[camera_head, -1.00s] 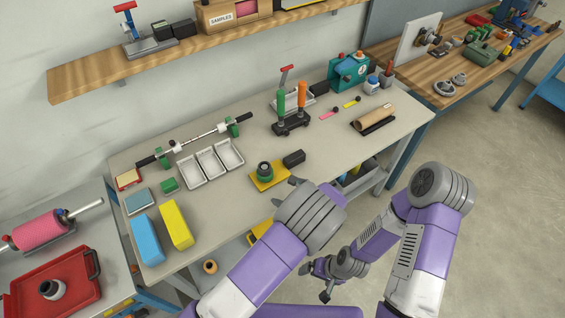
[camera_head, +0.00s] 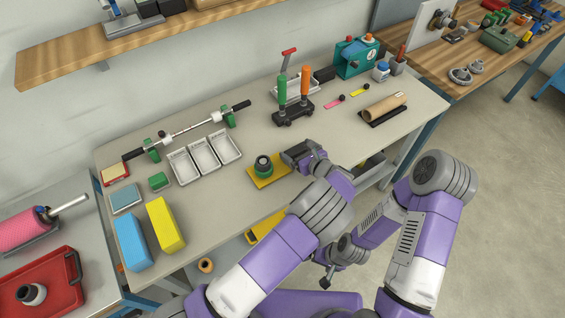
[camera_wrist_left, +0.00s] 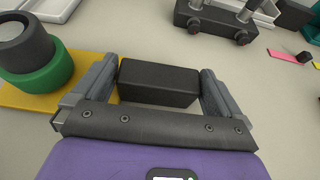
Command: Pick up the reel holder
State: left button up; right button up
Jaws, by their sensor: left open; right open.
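A black block (camera_wrist_left: 158,84) lies on the table; nothing in view is labelled as the reel holder, so I cannot tell whether this is it. My left gripper (camera_head: 298,155) is over the block, which it mostly hides in the head view. In the left wrist view the open fingers (camera_wrist_left: 158,68) stand on either side of the block, with small gaps showing. A black and green round part (camera_head: 263,166) on a yellow plate (camera_head: 264,182) is just left of the gripper. My right gripper (camera_head: 332,266) is open and empty, low in front of the table.
A rod on green stands (camera_head: 190,131) lies at the back left, with white trays (camera_head: 205,153) before it. Green and orange handles on a black base (camera_head: 293,112) stand behind the gripper. A brown roll (camera_head: 384,107) lies to the right.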

pick_arm(q)
jog(key=shift+w+a+f, duration=0.1)
jog(key=shift+w+a, duration=0.05)
jog(key=shift+w, duration=0.15)
jog(key=c, duration=0.8)
jog(key=shift+o, duration=0.2)
